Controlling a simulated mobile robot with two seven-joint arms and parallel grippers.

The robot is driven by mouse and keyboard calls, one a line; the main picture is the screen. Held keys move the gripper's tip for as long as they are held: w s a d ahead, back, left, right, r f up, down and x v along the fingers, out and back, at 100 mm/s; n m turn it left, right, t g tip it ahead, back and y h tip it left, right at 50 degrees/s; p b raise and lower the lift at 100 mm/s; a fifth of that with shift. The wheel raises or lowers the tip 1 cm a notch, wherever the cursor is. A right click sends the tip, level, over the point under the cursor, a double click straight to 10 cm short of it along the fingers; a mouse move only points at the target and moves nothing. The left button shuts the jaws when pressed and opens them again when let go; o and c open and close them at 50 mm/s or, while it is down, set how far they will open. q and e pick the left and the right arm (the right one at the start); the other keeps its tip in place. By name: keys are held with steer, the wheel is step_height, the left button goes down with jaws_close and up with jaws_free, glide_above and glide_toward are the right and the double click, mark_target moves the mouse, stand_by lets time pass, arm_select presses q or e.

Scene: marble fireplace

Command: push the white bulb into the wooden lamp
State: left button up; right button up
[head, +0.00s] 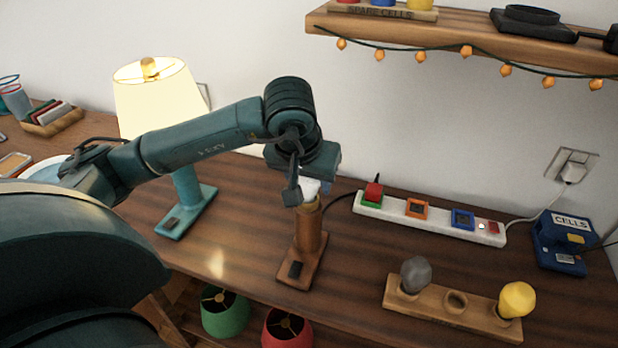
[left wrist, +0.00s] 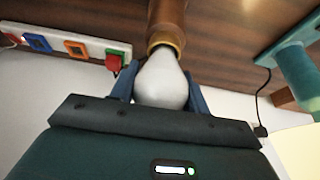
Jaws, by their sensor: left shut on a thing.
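My left gripper (head: 307,190) is at the top of the lamp, shut on the white bulb (head: 312,187). In the left wrist view the white bulb (left wrist: 162,82) sits between the two fingers of the left gripper (left wrist: 160,88). Its narrow end meets the brass-coloured socket of the wooden lamp (left wrist: 166,22). How deep the bulb sits in the socket is hidden. My right gripper is not in view.
A lit teal lamp (head: 186,180) stands to the left. A white power strip (head: 440,223) lies behind right. A wooden holder (head: 427,305) with grey and yellow bulbs is at the front right. Green and red shades (head: 287,330) are below the table edge.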

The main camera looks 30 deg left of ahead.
arm_select(q)
steer(key=shift+f, duration=0.1)
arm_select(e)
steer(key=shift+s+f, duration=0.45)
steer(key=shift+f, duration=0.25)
arm_select(q)
steer(key=o, duration=1.1)
steer(key=shift+c, duration=0.2)
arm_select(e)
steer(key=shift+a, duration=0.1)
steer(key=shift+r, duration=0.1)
arm_select(q)
steer(key=v, duration=1.3)
steer(key=shift+p, duration=0.45)
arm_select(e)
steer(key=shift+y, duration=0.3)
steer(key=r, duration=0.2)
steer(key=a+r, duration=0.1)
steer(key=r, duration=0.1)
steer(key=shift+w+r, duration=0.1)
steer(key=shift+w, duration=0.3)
